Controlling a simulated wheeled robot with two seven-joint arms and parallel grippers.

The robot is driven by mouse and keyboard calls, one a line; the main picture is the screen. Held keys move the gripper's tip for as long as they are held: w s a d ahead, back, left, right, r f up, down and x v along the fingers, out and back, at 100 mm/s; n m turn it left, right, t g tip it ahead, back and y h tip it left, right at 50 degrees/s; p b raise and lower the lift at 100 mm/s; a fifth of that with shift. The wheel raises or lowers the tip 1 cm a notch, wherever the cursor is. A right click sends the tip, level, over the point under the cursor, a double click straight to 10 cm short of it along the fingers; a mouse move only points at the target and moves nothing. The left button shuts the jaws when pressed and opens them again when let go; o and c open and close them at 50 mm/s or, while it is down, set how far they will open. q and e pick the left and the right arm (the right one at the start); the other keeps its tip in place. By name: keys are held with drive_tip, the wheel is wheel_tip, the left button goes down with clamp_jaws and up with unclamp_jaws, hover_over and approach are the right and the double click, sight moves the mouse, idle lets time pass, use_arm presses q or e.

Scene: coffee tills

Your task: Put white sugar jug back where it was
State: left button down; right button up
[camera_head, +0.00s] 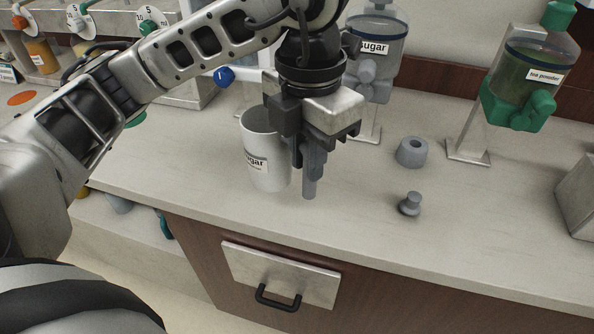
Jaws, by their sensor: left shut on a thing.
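The white sugar jug (266,165), with a partly hidden "sugar" label, is upright at the counter, left of my left gripper's fingers. I cannot tell whether its base touches the counter. My left gripper (305,172) points down and is shut on the jug's right side; the grip itself is mostly hidden behind the fingers. A clear dispenser labelled sugar (376,50) stands behind on a metal stand, partly covered by my left arm. My right gripper is not in view.
A grey ring-shaped piece (411,152) and a small grey knob (410,204) lie on the counter (350,225) to the right. A green tea powder dispenser (527,85) stands farther right. A metal box (577,195) sits at the right edge. A drawer (280,273) is below.

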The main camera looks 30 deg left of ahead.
use_arm(q)
drive_tip(key=w+a+f, duration=0.1)
drive_tip(key=w+f, duration=0.1)
drive_tip(key=f, duration=0.1)
drive_tip(key=w+a+f, duration=0.2)
drive_tip(key=f, duration=0.1)
drive_tip(key=w+a+f+p, duration=0.1)
drive_tip(key=w+f, duration=0.1)
drive_tip(key=f, duration=0.2)
drive_tip(key=shift+w+a, duration=0.1)
drive_tip(key=shift+a, duration=0.2)
drive_tip(key=shift+f, duration=0.25)
drive_tip(key=c, duration=1.3)
unclamp_jaws()
drive_tip(key=shift+r, duration=0.1)
drive_tip(key=shift+r, duration=0.2)
wheel_tip(320, 180, up, 12)
drive_tip(key=shift+f, duration=0.1)
